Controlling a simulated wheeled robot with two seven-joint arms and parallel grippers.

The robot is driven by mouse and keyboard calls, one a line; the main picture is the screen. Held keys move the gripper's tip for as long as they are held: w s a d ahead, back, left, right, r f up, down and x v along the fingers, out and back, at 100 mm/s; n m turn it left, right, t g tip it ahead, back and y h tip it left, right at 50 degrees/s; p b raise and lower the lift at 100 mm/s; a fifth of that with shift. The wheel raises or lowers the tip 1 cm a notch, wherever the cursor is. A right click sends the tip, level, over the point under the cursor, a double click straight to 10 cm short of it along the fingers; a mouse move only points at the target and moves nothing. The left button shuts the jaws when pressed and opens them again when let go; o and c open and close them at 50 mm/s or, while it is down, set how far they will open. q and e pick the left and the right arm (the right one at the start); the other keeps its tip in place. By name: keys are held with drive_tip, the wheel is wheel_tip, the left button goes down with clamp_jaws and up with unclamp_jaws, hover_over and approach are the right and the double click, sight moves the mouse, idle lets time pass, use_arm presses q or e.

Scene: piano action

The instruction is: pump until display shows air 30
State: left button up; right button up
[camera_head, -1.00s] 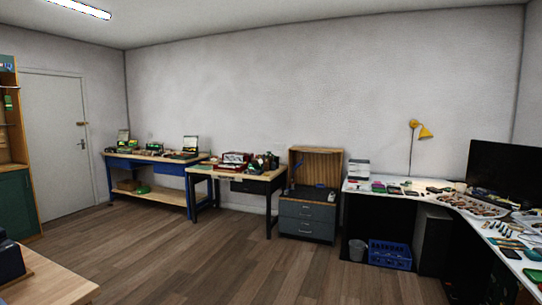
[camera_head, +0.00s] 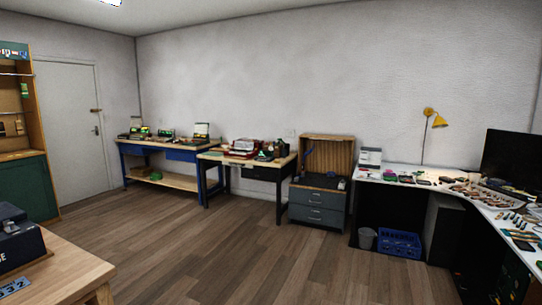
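Neither of my grippers shows in the head view. I cannot make out a pump, and no display reading "air" can be read. At the left edge a dark box (camera_head: 24,246) sits on a wooden table (camera_head: 75,262); its front carries white letters ending in "SE", and the rest is cut off by the frame. A small blue plate (camera_head: 14,287) with pale digits, perhaps 332, lies in front of it on the table. I cannot tell whether it is a display.
A blue workbench (camera_head: 178,181), a black-legged bench (camera_head: 248,172), a grey drawer cabinet (camera_head: 318,207) and a white-topped desk (camera_head: 395,174) line the far wall. A blue crate (camera_head: 399,243) and a bin (camera_head: 367,238) stand on the floor. The middle wooden floor (camera_head: 240,250) is clear.

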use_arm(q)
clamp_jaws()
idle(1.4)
